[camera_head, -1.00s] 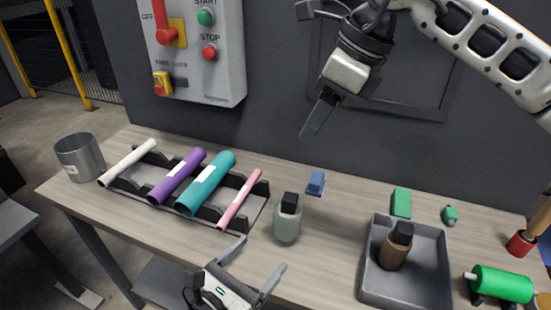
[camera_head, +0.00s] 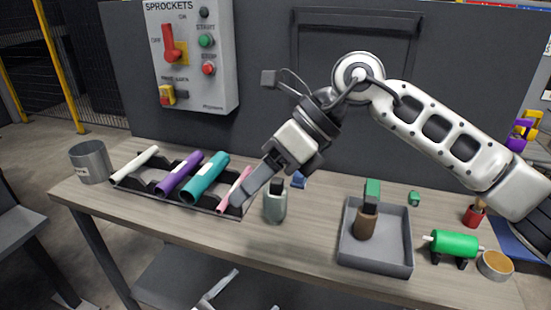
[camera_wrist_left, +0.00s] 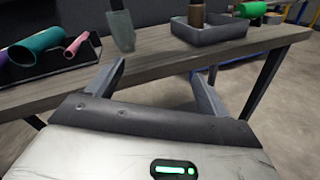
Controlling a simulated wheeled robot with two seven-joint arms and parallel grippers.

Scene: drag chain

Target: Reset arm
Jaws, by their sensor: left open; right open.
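My right arm comes in from the right in the head view. Its open gripper (camera_head: 258,187) hangs above the table, in front of the pink tube's end and beside the grey-green bottle. My left gripper (camera_head: 222,290) is low at the bottom edge of the head view, below the table's front edge and mostly cut off. In the left wrist view its two fingers (camera_wrist_left: 155,82) are spread apart with nothing between them, close to the table edge.
A rack (camera_head: 142,186) with several coloured tubes stands at the left beside a metal cup (camera_head: 91,161). The grey-green bottle (camera_head: 275,207) stands mid-table. A grey tray (camera_head: 375,258) holds a brown bottle (camera_head: 365,224). A green roller (camera_head: 455,243) stands at the right.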

